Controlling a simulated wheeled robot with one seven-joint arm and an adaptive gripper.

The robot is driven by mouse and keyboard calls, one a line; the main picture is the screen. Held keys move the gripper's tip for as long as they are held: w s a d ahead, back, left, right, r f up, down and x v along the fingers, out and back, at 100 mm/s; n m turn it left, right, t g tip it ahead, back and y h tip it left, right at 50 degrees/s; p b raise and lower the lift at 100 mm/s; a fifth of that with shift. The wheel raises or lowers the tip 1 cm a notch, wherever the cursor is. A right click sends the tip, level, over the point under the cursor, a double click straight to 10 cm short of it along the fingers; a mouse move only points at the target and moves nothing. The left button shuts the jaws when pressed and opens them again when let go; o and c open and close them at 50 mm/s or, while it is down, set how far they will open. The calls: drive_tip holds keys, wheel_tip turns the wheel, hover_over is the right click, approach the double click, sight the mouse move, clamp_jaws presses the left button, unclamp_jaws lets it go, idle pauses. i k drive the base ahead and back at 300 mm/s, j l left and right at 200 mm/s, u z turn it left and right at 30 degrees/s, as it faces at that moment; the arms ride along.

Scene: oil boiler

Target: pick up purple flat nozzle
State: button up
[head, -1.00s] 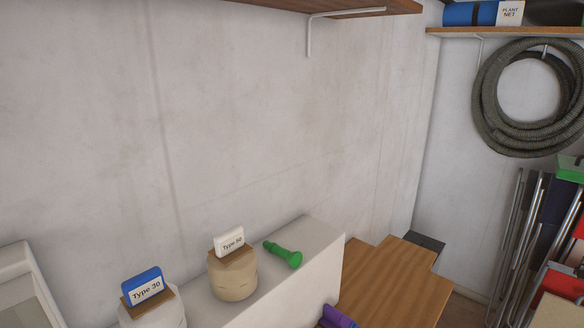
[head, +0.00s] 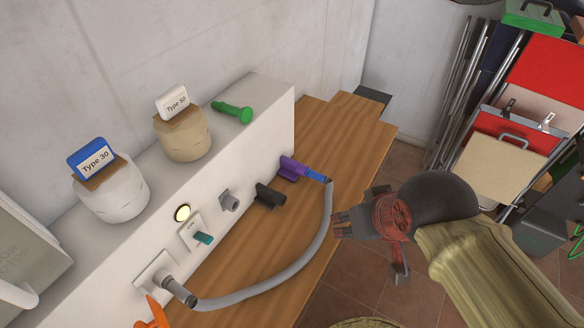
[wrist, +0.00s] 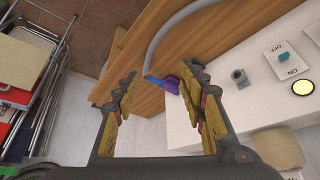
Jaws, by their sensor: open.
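The purple flat nozzle (head: 292,168) lies on the wooden bench top against the white boiler wall in the head view. Its blue end (head: 318,177) joins a grey hose (head: 325,230) that curves to a wall port. My gripper (head: 368,231) is open and empty, to the right of the nozzle and apart from it, beyond the bench edge. In the wrist view my gripper (wrist: 160,105) has its fingers spread wide, and the purple nozzle (wrist: 171,85) shows between them, some distance beyond.
A black nozzle (head: 270,195) lies near the purple one. A green nozzle (head: 232,111) and two jars with Type 30 (head: 110,188) and Type 50 (head: 183,137) labels stand on the white ledge. Folded chairs (head: 500,130) lean at the right. Tiled floor (head: 385,170) is free beside the bench.

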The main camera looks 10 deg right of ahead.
sight(290, 170)
drive_tip(key=u, duration=2.4)
drive_tip(key=z, duration=2.3)
drive_tip(key=i+l+u, duration=0.3)
drive_tip(key=i+l, duration=0.1)
drive_tip(key=l, duration=0.05)
